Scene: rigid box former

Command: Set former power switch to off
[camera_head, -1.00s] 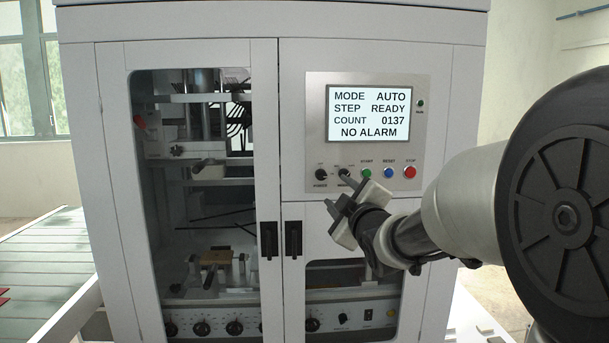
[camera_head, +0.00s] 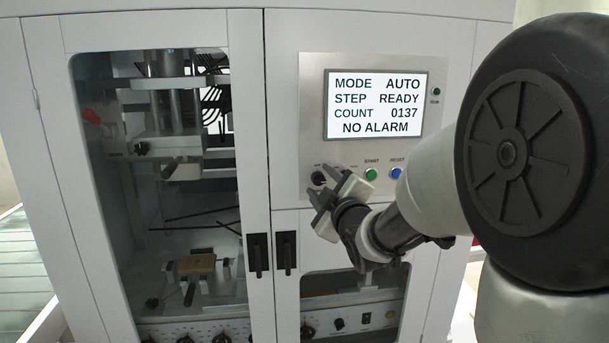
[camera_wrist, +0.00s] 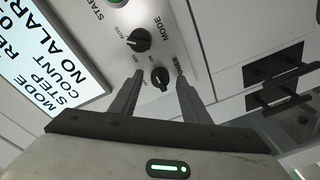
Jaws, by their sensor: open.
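The power switch (camera_head: 319,178) is a small black rotary knob at the lower left of the former's control panel (camera_head: 311,110). In the wrist view the power knob (camera_wrist: 160,76) shows between my two fingertips, with a label beside it. The knob's pointer position is too small to read surely. My gripper (camera_wrist: 159,74) is open, its fingers on either side of the knob; I cannot tell whether they touch it. In the head view my gripper (camera_head: 320,182) is at the knob and partly covers the panel there.
The mode knob (camera_wrist: 139,40) sits close beside the power knob. The green start button (camera_head: 371,174) and blue reset button (camera_head: 396,173) lie to the right. The display (camera_head: 374,105) reads AUTO, READY, NO ALARM. Two black door handles (camera_head: 258,256) (camera_head: 285,254) are below.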

